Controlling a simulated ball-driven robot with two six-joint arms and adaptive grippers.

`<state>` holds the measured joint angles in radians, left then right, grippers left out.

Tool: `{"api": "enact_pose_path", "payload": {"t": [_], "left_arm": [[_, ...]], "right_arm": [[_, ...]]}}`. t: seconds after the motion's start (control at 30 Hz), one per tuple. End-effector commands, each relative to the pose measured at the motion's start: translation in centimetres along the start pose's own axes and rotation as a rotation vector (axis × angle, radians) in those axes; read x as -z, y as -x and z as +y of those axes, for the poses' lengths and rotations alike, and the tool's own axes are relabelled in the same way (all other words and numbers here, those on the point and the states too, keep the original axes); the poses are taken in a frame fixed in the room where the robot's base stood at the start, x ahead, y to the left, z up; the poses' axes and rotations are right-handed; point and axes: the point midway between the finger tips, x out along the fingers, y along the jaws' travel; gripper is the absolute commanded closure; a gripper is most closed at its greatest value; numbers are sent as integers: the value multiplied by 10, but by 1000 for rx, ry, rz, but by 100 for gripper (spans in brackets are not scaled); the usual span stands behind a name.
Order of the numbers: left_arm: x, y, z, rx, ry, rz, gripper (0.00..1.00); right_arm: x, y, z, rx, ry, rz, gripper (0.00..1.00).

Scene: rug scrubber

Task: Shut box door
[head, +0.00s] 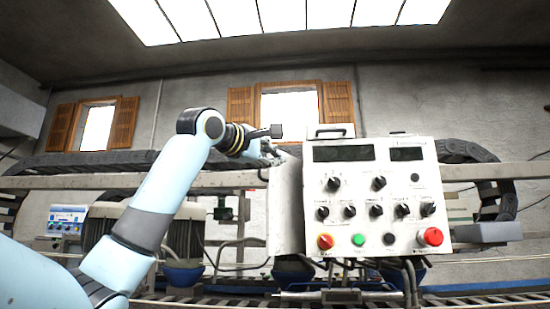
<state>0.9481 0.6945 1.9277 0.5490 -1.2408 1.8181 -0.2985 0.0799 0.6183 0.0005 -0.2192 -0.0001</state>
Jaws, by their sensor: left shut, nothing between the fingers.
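A white control box (285,212) stands at the centre right. Its front panel (342,257) faces me and carries dark displays, several black knobs, a green button and red knobs. I cannot tell from this view how far the door is open or where its hinge lies. My left arm reaches up from the lower left. Its gripper (270,152) is shut and empty at the upper left corner of the box, beside its left side. I cannot tell whether the fingertips touch the box; they are small and partly hidden by the wrist. My right gripper is out of view.
A long rail (110,181) and dark cable chains (85,162) run behind the box. Cables and pipes (405,277) hang below it. A small blue-and-white device (67,220) stands at the left. Two shuttered windows (290,112) are in the back wall.

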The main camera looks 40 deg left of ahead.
Motion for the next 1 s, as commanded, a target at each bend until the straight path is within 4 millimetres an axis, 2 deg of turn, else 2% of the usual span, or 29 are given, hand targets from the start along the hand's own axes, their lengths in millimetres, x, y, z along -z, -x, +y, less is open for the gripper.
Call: {"api": "enact_pose_path", "payload": {"t": [0.3,0.53,0.6,0.67,0.8,0.9,1.0], "left_arm": [[2,51,-1,2,-7,5,100],[2,68,0,-5,14,7,100],[16,67,2,-38,47,61,100],[35,63,-24,-53,64,131,100],[72,54,-96,-58,57,265,100],[88,49,-139,-41,32,322,100],[95,46,-168,-16,9,344,100]], "right_arm": [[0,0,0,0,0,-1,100],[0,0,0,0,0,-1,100],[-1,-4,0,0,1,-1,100],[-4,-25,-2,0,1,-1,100],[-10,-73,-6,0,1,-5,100],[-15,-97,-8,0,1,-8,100],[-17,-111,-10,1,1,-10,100]]}}
